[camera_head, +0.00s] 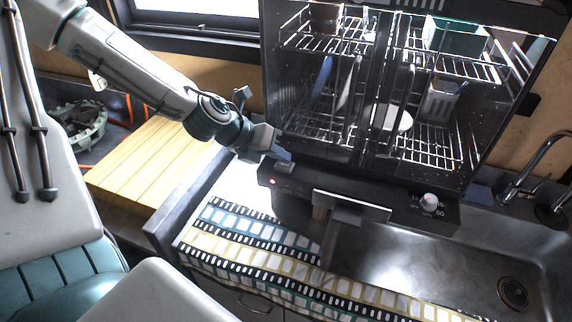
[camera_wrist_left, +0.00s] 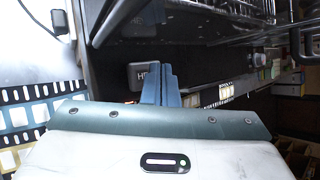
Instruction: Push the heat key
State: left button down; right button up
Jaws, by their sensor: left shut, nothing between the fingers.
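The heat key (camera_wrist_left: 138,75) is a grey block on the front of the dark dish cabinet (camera_head: 372,176). In the left wrist view the letters "HE" show, and the rest of its label is hidden behind my fingers. My left gripper (camera_head: 283,156) is at the cabinet's lower left front corner. Its two blue fingers (camera_wrist_left: 161,84) are shut together with nothing between them. They overlap the key's right part in the wrist view; whether they touch it I cannot tell. In the head view the key is hard to make out by the fingertips. My right gripper is not in view.
A small light (camera_head: 273,181) and a round knob (camera_head: 429,202) are on the cabinet's front base. A metal sink (camera_head: 430,255) lies in front, with a tap (camera_head: 540,165) at right. A patterned cloth (camera_head: 250,250) covers the counter edge. A wooden board (camera_head: 145,165) is at left.

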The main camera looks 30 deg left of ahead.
aim_at(280, 166)
pick_arm(q)
jog(key=shift+f+b, duration=0.3)
jog(key=shift+f, duration=0.2)
dwell(0.4)
jog(key=shift+r, duration=0.15)
jog(key=shift+r+p, duration=0.7)
jog(key=shift+p, duration=0.1)
notch_tip(280, 166, up, 6)
jog(key=p, duration=0.6)
